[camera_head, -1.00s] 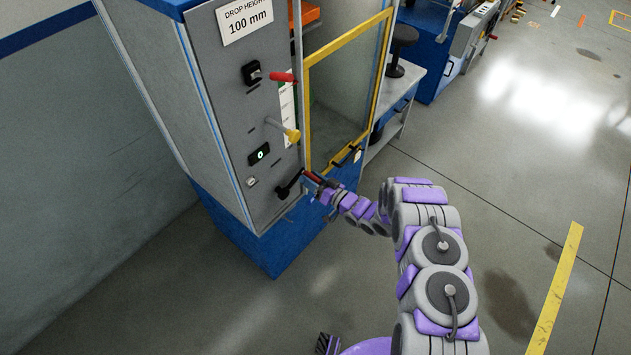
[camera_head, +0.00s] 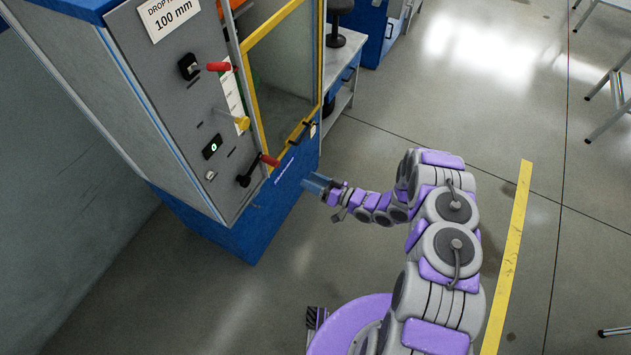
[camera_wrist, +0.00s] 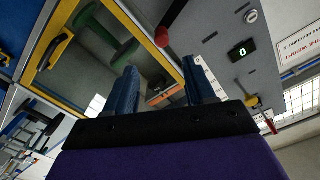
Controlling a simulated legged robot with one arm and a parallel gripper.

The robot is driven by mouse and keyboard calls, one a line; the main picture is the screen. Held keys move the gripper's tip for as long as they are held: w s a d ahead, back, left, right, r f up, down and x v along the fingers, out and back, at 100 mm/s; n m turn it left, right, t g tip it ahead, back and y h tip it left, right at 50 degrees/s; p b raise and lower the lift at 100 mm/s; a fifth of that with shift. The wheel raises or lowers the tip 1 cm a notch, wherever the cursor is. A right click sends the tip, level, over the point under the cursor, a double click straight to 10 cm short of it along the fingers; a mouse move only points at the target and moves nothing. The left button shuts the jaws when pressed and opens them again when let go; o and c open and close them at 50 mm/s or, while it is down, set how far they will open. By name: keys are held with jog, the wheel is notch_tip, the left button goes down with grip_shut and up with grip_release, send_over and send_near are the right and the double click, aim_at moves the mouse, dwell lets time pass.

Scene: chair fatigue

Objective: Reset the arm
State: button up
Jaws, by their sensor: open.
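My purple and grey arm reaches from the lower right of the head view toward the test machine. My gripper (camera_head: 318,184) is open and empty, apart from the machine's blue base and to the right of its lower red-tipped lever (camera_head: 258,170). In the wrist view my gripper (camera_wrist: 163,88) shows two blue fingers spread apart with nothing between them. Beyond them are the machine's grey panel (camera_wrist: 225,50), its yellow-framed door (camera_wrist: 160,62) and a red lever tip (camera_wrist: 162,37).
The machine's panel also has an upper red lever (camera_head: 218,66) and a yellow knob (camera_head: 242,123). A grey side table (camera_head: 345,45) stands behind the machine. Open floor lies to the right, with a yellow floor line (camera_head: 510,255) and metal stool legs (camera_head: 612,95).

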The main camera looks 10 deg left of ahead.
jog(key=shift+s+d, duration=0.2)
jog(key=shift+d, duration=0.25)
jog(key=shift+w, duration=0.1)
